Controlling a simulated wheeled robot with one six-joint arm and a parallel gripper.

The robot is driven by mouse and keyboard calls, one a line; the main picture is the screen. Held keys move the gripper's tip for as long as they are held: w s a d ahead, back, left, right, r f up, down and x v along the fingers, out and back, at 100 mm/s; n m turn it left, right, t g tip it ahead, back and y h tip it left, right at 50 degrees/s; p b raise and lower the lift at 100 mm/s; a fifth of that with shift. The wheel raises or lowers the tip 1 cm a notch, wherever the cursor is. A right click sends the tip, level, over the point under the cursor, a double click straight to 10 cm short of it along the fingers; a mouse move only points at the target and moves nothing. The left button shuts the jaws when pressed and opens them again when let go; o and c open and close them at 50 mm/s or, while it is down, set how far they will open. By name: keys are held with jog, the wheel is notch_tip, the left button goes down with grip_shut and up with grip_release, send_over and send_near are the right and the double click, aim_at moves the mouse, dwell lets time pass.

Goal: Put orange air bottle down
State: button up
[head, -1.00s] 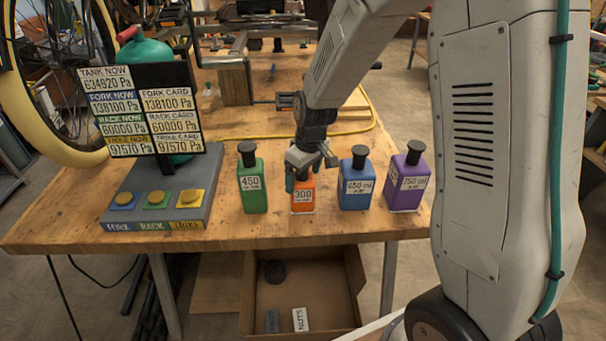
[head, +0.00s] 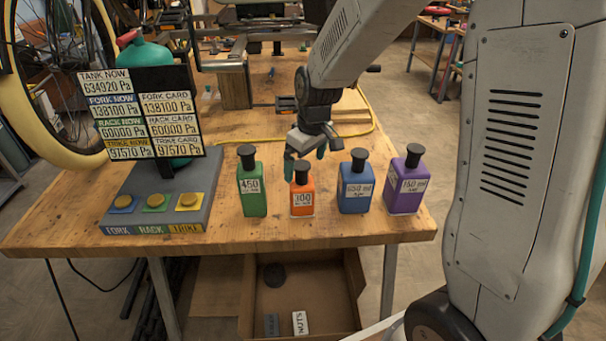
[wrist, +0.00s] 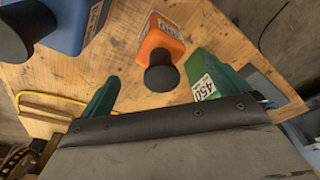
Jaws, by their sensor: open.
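The orange air bottle (head: 302,198), with a black cap and a label reading 300, stands upright on the wooden workbench (head: 340,232) between the green and blue bottles. My gripper (head: 305,160) is open and empty, just above and behind the orange bottle's cap. In the wrist view the orange bottle (wrist: 160,42) stands ahead of the spread green fingertips (wrist: 165,95), with its black cap towards the camera. The fingers appear clear of it.
A green 450 bottle (head: 251,185) stands to the left; blue (head: 355,187) and purple (head: 406,184) bottles stand to the right. A button box (head: 160,205) with a pressure display (head: 145,112) is further left. An open cardboard box (head: 300,290) lies below the bench.

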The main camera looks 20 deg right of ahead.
aim_at(309, 186)
jog(key=r, duration=0.5)
jog(key=shift+s+d+r, duration=0.15)
jog(key=shift+s+r, duration=0.1)
jog(key=shift+s, duration=0.1)
jog(key=s+d+r+m, duration=0.1)
jog(key=s+r, duration=0.4)
jog(key=s, duration=0.9)
jog(key=s+d+r+m, duration=0.1)
jog(key=s+r+m, duration=0.3)
jog(key=s, duration=1)
jog(key=shift+s+r+h, duration=0.2)
jog(key=shift+r+h, duration=0.2)
jog(key=shift+r, duration=0.05)
dwell(0.7)
